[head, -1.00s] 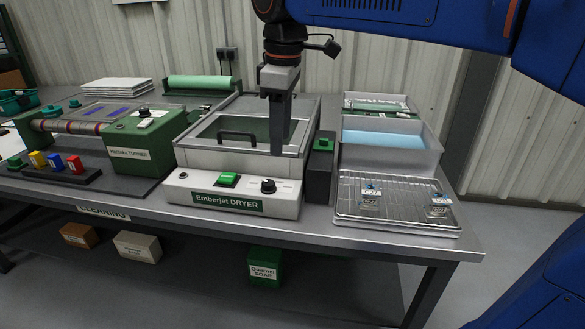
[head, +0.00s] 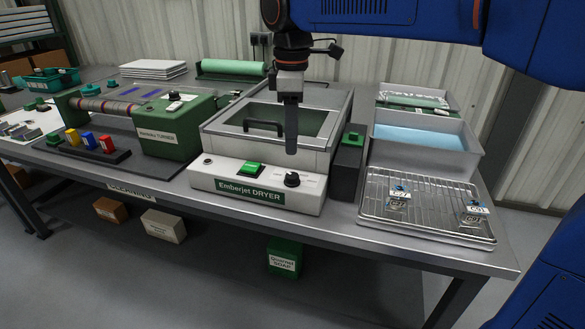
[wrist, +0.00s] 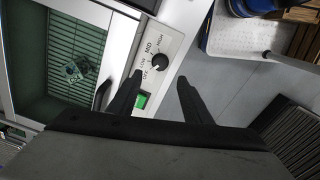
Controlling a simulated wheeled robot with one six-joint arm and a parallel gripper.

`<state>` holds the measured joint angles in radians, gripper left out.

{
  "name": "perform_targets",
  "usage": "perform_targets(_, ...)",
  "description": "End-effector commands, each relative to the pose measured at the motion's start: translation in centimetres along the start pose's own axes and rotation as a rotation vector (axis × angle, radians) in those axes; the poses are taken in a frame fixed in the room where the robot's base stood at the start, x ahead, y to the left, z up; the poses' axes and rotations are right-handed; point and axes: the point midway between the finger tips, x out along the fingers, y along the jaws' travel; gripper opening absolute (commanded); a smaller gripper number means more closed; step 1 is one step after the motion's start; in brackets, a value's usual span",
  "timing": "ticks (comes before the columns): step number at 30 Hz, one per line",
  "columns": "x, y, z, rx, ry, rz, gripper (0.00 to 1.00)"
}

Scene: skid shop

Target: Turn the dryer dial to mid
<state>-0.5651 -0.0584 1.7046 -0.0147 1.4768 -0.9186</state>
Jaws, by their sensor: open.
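The Emberjet dryer (head: 312,199) is a pale box with a green-glazed lid on the bench. Its black dial (head: 292,179) is at the right of the front panel, beside a green switch (head: 250,169). In the wrist view the dial (wrist: 158,60) has OFF, LOW, MID and HIGH printed around it; I cannot tell surely where its mark points. My gripper (head: 291,152) hangs just above the dial, pointing down. In the wrist view its two fingers (wrist: 162,76) are apart and empty, with the dial just beyond the tips, not touched.
The lid's dark handle (head: 263,127) sticks out left of my gripper. A dark block with a green button (head: 352,138) stands right of the dryer. A wire rack (head: 430,210) with small tagged pieces and a tray of blue liquid (head: 418,140) lie farther right.

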Motion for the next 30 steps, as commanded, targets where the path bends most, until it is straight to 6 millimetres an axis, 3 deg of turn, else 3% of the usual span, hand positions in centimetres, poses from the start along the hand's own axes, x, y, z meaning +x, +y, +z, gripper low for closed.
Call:
perform_targets(9,5.6,0.0,0.1,0.001,-0.001,-0.002,0.45)
perform_targets(15,8.2,0.0,0.0,0.001,0.000,0.000,0.45)
perform_targets(21,9.5,0.0,0.0,0.001,0.000,0.001,0.45)
perform_targets(30,9.6,0.0,0.0,0.001,0.001,0.001,0.45)
